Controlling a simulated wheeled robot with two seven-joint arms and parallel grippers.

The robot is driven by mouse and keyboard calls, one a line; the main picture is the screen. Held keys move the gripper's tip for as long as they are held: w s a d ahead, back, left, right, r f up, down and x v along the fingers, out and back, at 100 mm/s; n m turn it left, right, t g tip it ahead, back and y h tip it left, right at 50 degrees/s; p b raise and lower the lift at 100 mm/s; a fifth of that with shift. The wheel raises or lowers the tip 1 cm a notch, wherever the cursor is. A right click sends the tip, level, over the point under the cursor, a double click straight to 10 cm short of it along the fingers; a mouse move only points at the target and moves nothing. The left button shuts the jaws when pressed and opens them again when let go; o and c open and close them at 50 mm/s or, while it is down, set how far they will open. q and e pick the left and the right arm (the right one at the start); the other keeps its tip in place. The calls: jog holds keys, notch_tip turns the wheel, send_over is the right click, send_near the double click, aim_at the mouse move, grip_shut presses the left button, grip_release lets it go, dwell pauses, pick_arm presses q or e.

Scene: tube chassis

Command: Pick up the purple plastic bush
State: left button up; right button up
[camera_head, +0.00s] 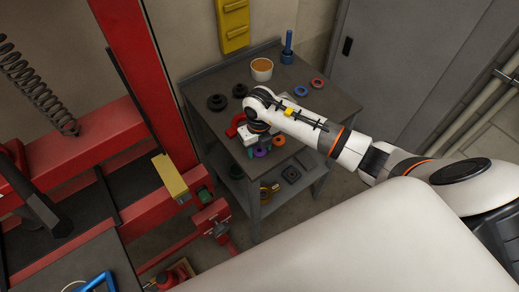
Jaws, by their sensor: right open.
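The purple plastic bush (260,151) is a small round purple piece near the front edge of the grey table's top (329,98). My right arm reaches in from the right over the table. My right gripper (257,131) points down just behind and above the purple bush, and its fingers are small and partly hidden by my wrist. The gripper is open, and I see nothing held in it. I cannot tell the exact gap between the fingers and the bush. My left gripper is not in view.
An orange ring (278,141) lies right of the bush, a red part (235,125) behind left. Black round parts (217,102), a bowl (261,69), a blue stand (287,48) and small rings (317,83) occupy the back. A red frame (155,75) stands left.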

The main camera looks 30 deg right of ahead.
jog(key=c, duration=0.7)
